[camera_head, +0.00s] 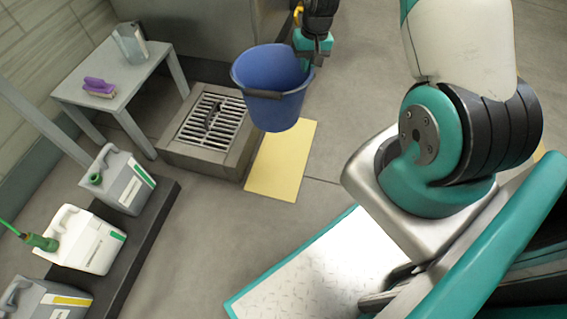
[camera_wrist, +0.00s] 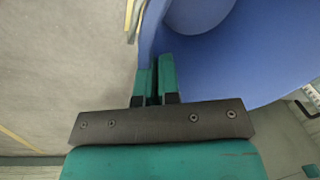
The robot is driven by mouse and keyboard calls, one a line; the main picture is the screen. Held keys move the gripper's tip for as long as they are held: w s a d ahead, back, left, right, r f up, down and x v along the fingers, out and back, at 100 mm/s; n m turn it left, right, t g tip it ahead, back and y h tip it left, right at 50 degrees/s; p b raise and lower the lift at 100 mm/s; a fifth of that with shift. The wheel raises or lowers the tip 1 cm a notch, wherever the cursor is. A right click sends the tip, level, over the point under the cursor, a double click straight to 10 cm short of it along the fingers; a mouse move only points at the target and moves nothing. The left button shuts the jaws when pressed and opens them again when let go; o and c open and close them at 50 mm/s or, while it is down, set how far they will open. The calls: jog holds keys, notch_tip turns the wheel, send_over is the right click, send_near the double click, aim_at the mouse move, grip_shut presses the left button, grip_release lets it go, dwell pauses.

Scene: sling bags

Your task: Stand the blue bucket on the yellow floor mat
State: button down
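The blue bucket (camera_head: 268,82) is upright and empty as far as I can see into it, and looks held off the floor. In the head view it covers the far-left part of the yellow floor mat (camera_head: 280,168), which lies flat and bare in its visible part. My gripper (camera_head: 308,62) is at the bucket's right rim. In the wrist view my gripper (camera_wrist: 155,82) has its two fingers close together on the wall of the bucket (camera_wrist: 225,60). The gap below the bucket is hard to judge.
A raised drain with a metal grate (camera_head: 212,124) adjoins the mat's left side. Several jugs, one a grey jug (camera_head: 122,182), stand on a dark platform (camera_head: 150,205). Floor below the mat is clear.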

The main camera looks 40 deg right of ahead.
jog(key=d+f+b, duration=0.2)
jog(key=f+b, duration=0.6)
jog(key=f, duration=0.6)
jog(key=d+f+m+b, duration=0.1)
jog(key=f+b, duration=0.6)
jog(key=f, duration=0.7)
jog(key=shift+w+d+b, duration=0.25)
jog(key=shift+d+b, duration=0.1)
jog(key=shift+d, duration=0.05)
jog(key=shift+f, duration=0.2)
jog(key=c, duration=1.3)
grip_release()
jog(key=shift+c, duration=0.2)
